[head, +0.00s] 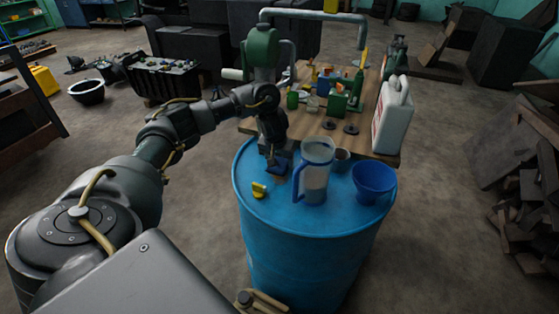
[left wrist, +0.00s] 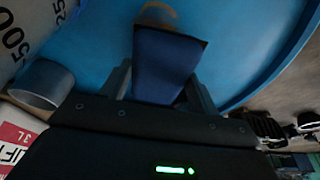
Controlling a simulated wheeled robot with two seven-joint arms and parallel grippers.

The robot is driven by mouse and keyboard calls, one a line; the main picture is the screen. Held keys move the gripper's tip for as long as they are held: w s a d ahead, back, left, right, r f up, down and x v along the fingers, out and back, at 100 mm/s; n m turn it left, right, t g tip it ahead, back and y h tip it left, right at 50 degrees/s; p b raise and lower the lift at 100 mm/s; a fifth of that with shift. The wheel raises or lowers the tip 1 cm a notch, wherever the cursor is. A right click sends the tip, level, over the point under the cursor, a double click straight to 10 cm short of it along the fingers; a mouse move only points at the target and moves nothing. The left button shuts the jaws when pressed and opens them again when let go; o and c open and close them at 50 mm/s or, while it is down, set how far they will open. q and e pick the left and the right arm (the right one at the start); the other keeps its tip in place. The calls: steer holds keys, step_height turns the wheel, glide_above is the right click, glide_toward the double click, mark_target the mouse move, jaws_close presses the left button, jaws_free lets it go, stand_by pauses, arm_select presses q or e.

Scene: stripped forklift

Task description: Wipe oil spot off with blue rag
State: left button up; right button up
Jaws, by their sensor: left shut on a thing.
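The blue rag (head: 279,169) is a dark blue folded cloth, and my left gripper (head: 276,158) is shut on it just at the top of the blue barrel (head: 262,215). In the left wrist view the rag (left wrist: 166,65) is between the two fingers of my left gripper (left wrist: 162,90). A brown patch (left wrist: 158,13), which looks like the oil spot, shows on the blue surface just past the rag's far end. The rag and gripper hide part of the surface there, and I cannot tell whether the rag touches it. My right gripper is not in view.
A wooden table (head: 305,122) with a white canister (head: 394,115) stands behind. The barrel's front is clear.

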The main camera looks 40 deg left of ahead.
mark_target(277, 167)
arm_select(q)
steer(key=shift+f, duration=0.35)
steer(key=shift+f, duration=0.6)
steer(key=shift+s+d+r+p, duration=0.2)
steer(key=shift+s+p, duration=0.3)
steer(key=shift+p, duration=0.3)
steer(key=shift+s+d+r+p, duration=0.1)
steer(key=shift+s+d+p, duration=0.15)
steer(key=shift+s+p, duration=0.75)
steer(key=shift+s+d+f+p, duration=0.2)
steer(key=shift+s+p, duration=0.1)
steer(key=shift+p, duration=0.4)
